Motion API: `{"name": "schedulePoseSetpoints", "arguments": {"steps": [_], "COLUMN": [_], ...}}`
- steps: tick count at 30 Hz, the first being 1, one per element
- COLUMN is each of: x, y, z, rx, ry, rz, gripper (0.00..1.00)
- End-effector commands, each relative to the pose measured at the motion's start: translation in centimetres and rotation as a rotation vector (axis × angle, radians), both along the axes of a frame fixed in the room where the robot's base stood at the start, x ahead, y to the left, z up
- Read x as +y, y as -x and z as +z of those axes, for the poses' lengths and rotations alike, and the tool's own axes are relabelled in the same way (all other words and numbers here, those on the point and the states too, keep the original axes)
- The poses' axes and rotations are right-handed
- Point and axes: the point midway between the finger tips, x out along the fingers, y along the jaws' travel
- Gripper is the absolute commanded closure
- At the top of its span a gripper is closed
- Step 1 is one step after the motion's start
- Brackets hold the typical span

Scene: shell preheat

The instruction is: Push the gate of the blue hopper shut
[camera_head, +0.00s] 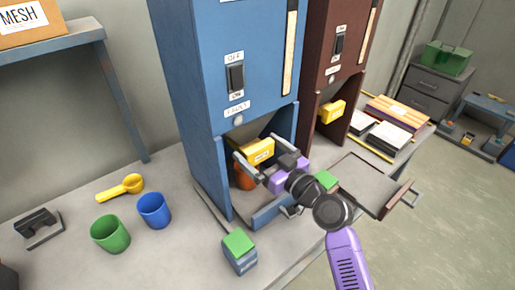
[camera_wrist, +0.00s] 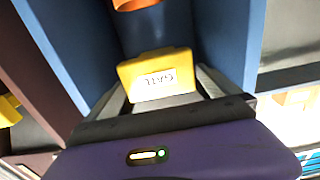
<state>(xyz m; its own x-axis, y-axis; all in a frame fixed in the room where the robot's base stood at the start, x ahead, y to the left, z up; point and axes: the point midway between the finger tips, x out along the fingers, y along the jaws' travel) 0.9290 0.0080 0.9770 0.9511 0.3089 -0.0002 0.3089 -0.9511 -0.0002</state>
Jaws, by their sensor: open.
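The blue hopper (camera_head: 222,105) stands on the bench, with an OFF/ON switch (camera_head: 236,78) on its front. Its yellow gate (camera_head: 259,150) sits in the lower opening. The gate also shows in the wrist view (camera_wrist: 158,66), with its label upside down. My gripper (camera_head: 254,146) is open at the gate, its grey fingers on either side of it. I cannot tell whether they touch it. An orange cup-like thing (camera_head: 244,180) is partly hidden below the gate. How far the gate is pushed in is unclear.
A brown hopper (camera_head: 318,62) with its own yellow gate (camera_head: 331,111) stands to the right. Green (camera_head: 110,233) and blue (camera_head: 154,210) cups, a yellow scoop (camera_head: 122,188) and a green-topped box (camera_head: 239,254) are on the bench left and front.

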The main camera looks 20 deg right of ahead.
Motion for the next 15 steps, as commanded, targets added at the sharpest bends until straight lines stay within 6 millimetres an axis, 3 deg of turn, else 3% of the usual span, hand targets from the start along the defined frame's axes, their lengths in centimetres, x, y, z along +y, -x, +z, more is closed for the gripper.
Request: {"name": "schedulePoseSetpoints", "arguments": {"steps": [9,15], "x": [-1.6,-2.0], "y": [4.9,6.3], "z": [-0.2,0.0], "rx": [0.0,-0.001], "ry": [0.0,0.001], "rz": [-0.002,0.0], "gripper": [0.0,0.0]}}
